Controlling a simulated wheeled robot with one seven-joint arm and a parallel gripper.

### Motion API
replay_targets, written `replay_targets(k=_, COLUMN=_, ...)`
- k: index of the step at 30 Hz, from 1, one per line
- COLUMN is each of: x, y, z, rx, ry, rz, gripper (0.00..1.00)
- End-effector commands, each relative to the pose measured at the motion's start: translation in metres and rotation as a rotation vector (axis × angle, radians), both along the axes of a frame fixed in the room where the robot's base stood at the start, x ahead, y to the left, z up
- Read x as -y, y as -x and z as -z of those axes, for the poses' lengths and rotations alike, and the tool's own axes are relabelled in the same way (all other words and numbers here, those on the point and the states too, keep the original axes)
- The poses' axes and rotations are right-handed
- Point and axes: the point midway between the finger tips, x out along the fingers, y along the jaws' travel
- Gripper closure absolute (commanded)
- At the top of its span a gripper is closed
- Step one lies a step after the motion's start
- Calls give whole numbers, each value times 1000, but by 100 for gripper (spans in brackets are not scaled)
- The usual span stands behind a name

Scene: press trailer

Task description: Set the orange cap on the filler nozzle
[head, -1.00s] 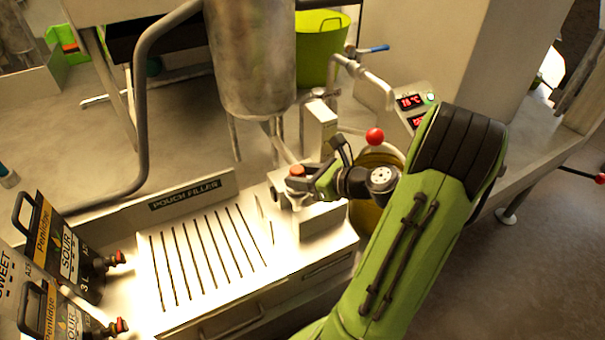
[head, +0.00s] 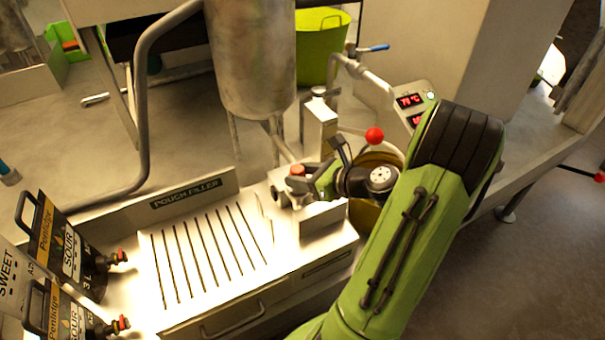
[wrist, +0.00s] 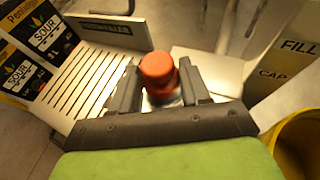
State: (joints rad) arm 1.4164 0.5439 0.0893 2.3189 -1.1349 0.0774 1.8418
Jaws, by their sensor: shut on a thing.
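The orange cap (head: 297,170) is at the right end of the pouch filler, at the tip of my gripper (head: 305,172). In the wrist view the cap (wrist: 158,68) shows its round top between the two dark fingers of my gripper (wrist: 160,85), which is shut on it. The filler's pale metal fitting (head: 280,193) shows just below and left of the cap in the head view. The nozzle's mouth is hidden, so I cannot tell whether the cap touches it.
The slotted drip tray (head: 205,290) lies left of the gripper. Black pouch boxes with red taps (head: 75,245) stand at the far left. A steel tank (head: 250,60) hangs behind. A red ball knob (head: 374,135) is close to my wrist. A yellow bin (wrist: 300,145) is at right.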

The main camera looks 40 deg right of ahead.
Motion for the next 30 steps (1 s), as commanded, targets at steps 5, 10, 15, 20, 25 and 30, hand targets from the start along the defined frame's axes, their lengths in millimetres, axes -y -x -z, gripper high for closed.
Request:
replay_targets(k=5, x=0, y=0, z=4, rx=1, ry=-1, rz=0, gripper=88)
replay_targets(k=10, x=0, y=0, z=7, rx=1, ry=-1, rz=0, gripper=88)
replay_targets(k=15, x=0, y=0, z=11, rx=1, ry=-1, rz=0, gripper=88)
replay_targets(k=20, x=0, y=0, z=12, rx=1, ry=0, rz=0, gripper=43)
replay_targets(k=25, x=0, y=0, z=12, rx=0, ry=0, rz=0, gripper=43)
replay_targets(k=30, x=2, y=5, z=9, rx=-2, ry=-1, rz=3, gripper=43)
